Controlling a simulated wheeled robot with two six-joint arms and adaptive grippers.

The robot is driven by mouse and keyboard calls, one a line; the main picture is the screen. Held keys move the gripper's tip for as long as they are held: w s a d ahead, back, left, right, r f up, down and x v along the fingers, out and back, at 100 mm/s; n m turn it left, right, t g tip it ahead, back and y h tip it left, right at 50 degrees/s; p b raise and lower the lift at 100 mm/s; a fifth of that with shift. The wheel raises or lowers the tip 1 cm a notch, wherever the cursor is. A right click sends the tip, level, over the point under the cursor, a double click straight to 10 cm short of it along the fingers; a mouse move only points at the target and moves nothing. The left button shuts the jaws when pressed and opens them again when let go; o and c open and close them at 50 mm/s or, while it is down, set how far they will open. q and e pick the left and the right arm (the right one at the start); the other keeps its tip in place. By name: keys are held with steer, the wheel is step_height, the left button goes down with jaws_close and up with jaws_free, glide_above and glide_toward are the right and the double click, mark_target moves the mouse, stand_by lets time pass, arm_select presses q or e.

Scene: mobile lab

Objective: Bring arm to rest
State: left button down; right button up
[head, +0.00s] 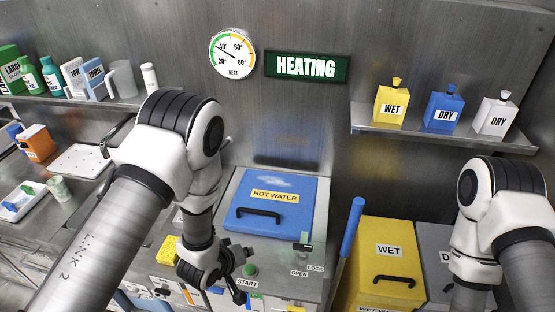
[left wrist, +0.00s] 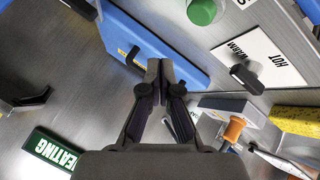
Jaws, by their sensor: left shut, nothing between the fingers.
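My left arm comes in from the left of the head view and bends down at the middle. Its gripper (head: 240,288) hangs over the counter front, by the green START button (head: 250,269). In the left wrist view, the two dark fingers (left wrist: 165,68) are together with nothing between them. Behind them is the blue HOT WATER lid (head: 270,205) with its black handle; the lid (left wrist: 155,42) is down. My right arm shows at the right edge of the head view, bent downward; its gripper is out of frame.
A yellow WET bin (head: 380,262) stands right of the hot water unit, with a blue rod (head: 350,228) between. A yellow sponge (head: 167,250) lies left of my left gripper. A hot/warm knob (left wrist: 247,77) is near it. A shelf (head: 445,141) holds three bottles.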

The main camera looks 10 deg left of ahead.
arm_select(q)
steer(key=s+a+f+m+g+y+b, duration=0.1)
steer(key=s+a+f+g, duration=0.2)
steer(key=s, duration=0.6)
steer(key=s+a+f+m+g+y+b, duration=0.1)
steer(key=s+a+f+m+g+b, duration=0.1)
steer(key=s+f, duration=0.4)
steer(key=s+a+f+m+g+y+b, duration=0.1)
steer(key=s+a+f+g+b, duration=0.1)
steer(key=s, duration=0.9)
step_height(320, 180, down, 3)
steer(key=shift+s+a+r+m+g, duration=0.1)
steer(key=shift+s+a+m+g, duration=0.2)
steer(key=shift+a+g, duration=0.75)
steer(key=shift+w+a+t, duration=0.1)
steer(key=shift+a+t, duration=0.1)
steer(key=shift+t, duration=0.05)
stand_by(3.9)
